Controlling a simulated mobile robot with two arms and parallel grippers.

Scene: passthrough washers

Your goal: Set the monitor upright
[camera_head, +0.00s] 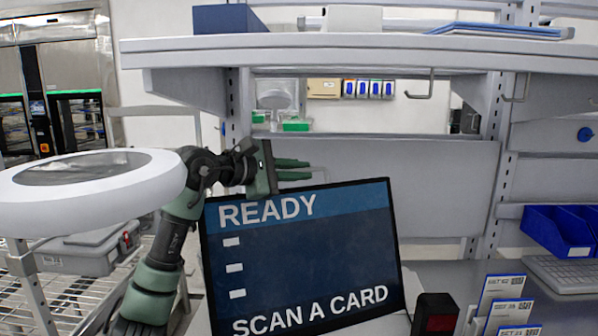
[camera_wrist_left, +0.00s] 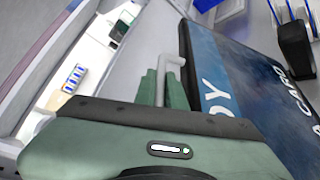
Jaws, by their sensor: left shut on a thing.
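The monitor (camera_head: 300,252) has a dark blue screen reading "READY" and "SCAN A CARD". It stands below the shelf, tilted sideways so its top edge rises to the right. It also shows in the left wrist view (camera_wrist_left: 240,85), on the right. My left gripper (camera_head: 292,168) is above the monitor's top edge, in front of the grey back panel. In the left wrist view its green fingers (camera_wrist_left: 163,88) are shut on a thin grey bent hook (camera_wrist_left: 172,62). They look apart from the monitor. My right gripper is not in view.
A grey shelf (camera_head: 350,50) spans above. A black-and-red scanner (camera_head: 436,314) and card holders (camera_head: 500,295) stand right of the monitor. Blue bins (camera_head: 560,232) and a keyboard (camera_head: 565,273) are at the far right. A white ring-shaped fixture (camera_head: 90,178) is at left.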

